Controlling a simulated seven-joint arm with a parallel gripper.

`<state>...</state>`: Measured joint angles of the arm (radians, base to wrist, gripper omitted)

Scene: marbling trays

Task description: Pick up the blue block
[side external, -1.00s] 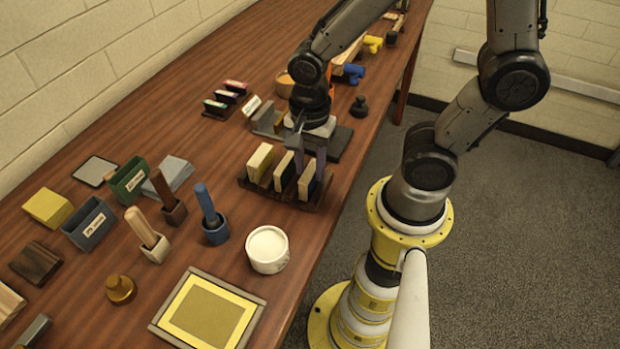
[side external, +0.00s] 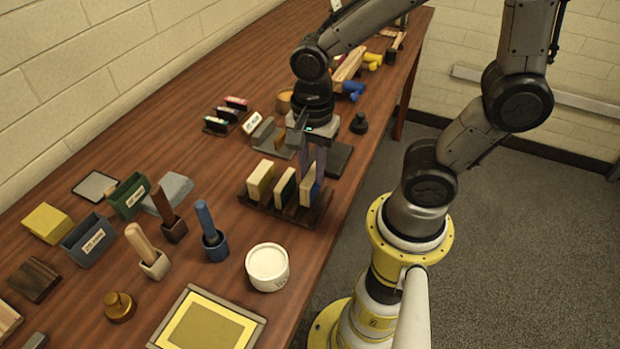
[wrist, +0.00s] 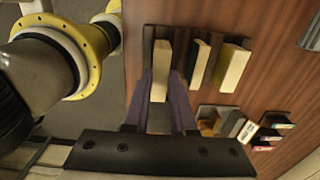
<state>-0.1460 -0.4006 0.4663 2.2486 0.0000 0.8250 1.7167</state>
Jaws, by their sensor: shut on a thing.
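The blue block (side external: 307,186) is the right-hand one of three in a dark wooden rack (side external: 262,209) in the side view. It shows a cream edge and a blue side. My gripper (side external: 313,168) is shut on it from above, one finger on each side. The block appears slightly higher than its neighbours; whether its bottom is clear of the rack I cannot tell. In the wrist view the blue block (wrist: 160,78) stands between my fingertips (wrist: 161,88), its cream edge showing. A green-sided block (side external: 285,189) and a yellow block (side external: 261,180) stand beside it in the rack.
A white tub (side external: 267,268) and a yellow framed tray (side external: 207,322) lie in front of the rack. A blue-handled tool (side external: 205,220) stands in a cup to the left. Behind are a dark flat pad (side external: 338,160) and a black knob (side external: 359,123).

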